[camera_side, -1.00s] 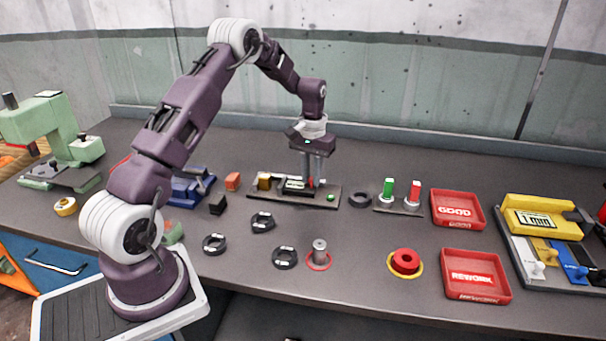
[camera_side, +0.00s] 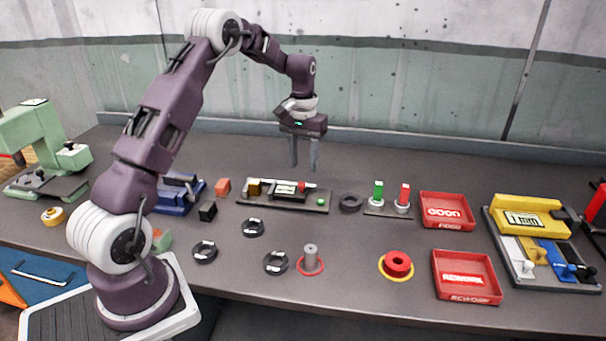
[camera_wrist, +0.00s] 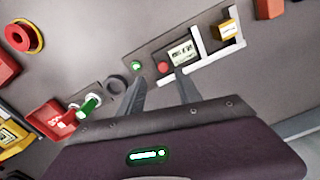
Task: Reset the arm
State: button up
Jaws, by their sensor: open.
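My gripper (camera_side: 304,166) is open and empty, with its two fingers pointing down in the air above the back of the grey table. It hangs above and behind the gauge fixture (camera_side: 283,203), a dark plate with a small display, a brass block and a green button. In the wrist view my fingertips (camera_wrist: 160,84) show as two grey prongs, with the fixture's display (camera_wrist: 184,52) beyond them. A black ring (camera_side: 351,202) lies on the table just right of the fixture, apart from the fingers.
Several black rings (camera_side: 253,228) lie on the table in front, near a grey peg (camera_side: 310,256). A red button (camera_side: 397,264), the GOOD tray (camera_side: 447,224) and the REWORK tray (camera_side: 466,297) stand right. Green and red posts (camera_side: 377,192) stand right of the loose ring. Air around my gripper is clear.

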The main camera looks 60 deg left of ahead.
jog(key=shift+r, duration=0.4)
jog(key=s+d+r+m+t, duration=0.3)
jog(key=s+d+r, duration=1)
jog(key=d+r, duration=0.35)
jog(key=s+d+m+t, duration=0.1)
jog(key=s+d, duration=0.2)
jog(key=s, duration=0.5)
jog(key=s+d+f+m+t, duration=0.1)
jog(key=s+d+m, duration=0.1)
jog(key=s, duration=0.7)
jog(key=shift+d+f+t, duration=0.15)
jog(key=shift+d+t, duration=0.15)
jog(key=shift+d, duration=0.6)
